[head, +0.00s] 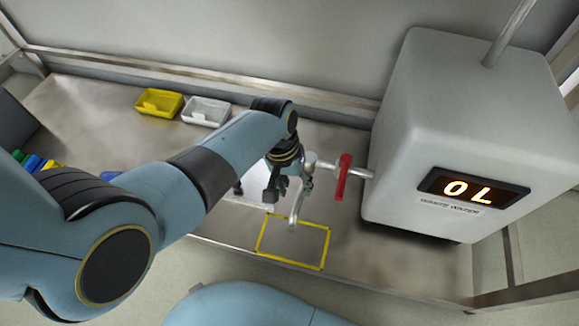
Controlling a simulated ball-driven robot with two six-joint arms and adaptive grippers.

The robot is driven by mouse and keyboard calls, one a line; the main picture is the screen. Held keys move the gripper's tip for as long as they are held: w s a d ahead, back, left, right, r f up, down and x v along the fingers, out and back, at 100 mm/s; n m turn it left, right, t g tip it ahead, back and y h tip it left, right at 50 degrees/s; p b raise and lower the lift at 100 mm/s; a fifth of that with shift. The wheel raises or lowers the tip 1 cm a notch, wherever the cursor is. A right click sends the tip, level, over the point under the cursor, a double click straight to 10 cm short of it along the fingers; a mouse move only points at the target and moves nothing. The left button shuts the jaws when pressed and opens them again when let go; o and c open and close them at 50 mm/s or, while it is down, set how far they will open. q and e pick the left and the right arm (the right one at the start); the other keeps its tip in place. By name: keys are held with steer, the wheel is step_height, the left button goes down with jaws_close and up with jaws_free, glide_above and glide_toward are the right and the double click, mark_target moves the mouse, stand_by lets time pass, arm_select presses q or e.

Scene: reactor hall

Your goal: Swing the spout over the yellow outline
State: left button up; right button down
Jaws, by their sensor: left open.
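The yellow outline (325,248) is a rectangle marked on the metal bench near its front edge. The metal spout (295,208) hangs from a pipe that comes out of the left side of a grey water unit. Its lower end shows at the outline's far edge in the picture. A red valve handle (343,177) sits on the pipe between the spout and the unit. My left gripper (280,192) is open, beside the spout on its left. I cannot tell whether it touches the spout. My arm hides part of the pipe. My right gripper is not in view.
The grey unit (415,120) with a display reading "0 L" stands at the right. A yellow tray (159,103) and a white tray (206,111) lie at the back. Blue, green and yellow items (34,162) are at the left. Bench surface right of the outline is clear.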

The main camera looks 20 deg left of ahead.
arm_select(q)
step_height(320, 180, up, 7)
steer(key=a, duration=0.1)
steer(key=shift+a, duration=0.2)
steer(key=shift+s+r, duration=0.1)
